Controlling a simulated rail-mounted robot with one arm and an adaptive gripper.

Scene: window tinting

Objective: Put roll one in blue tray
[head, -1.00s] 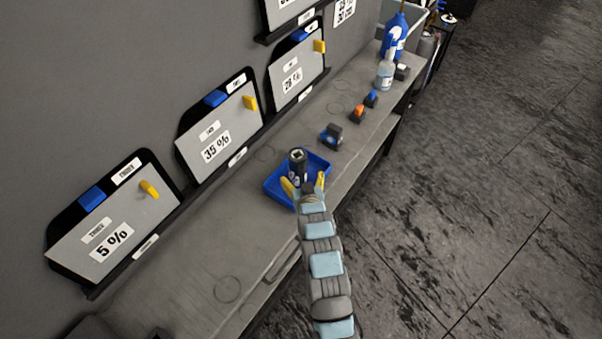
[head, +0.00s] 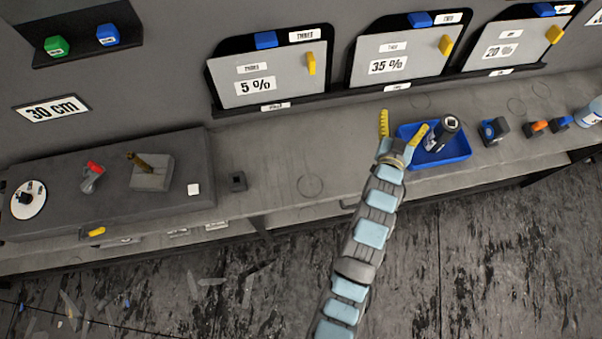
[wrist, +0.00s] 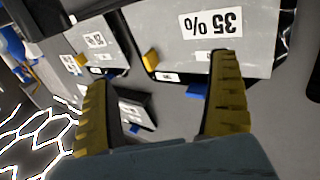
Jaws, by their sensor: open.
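A dark cylindrical roll (head: 443,132) with a pale square on its end is in the blue tray (head: 458,157) on the bench. Its name is not readable, so I cannot confirm that it is roll one. It looks slanted in the head view; I cannot tell whether it stands or leans. My gripper (head: 402,130) is open with nothing between its yellow fingers. It is at the tray's left side, with the right finger near the roll. The wrist view shows the spread fingers (wrist: 160,100) with no roll between them.
Film panels marked 5 % (head: 272,80), 35 % (head: 400,58) and 20 % (head: 505,48) stand behind the bench. A dark block (head: 494,131) and small orange-tipped item (head: 537,127) sit right of the tray. The bench (head: 330,165) left of my gripper is mostly clear.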

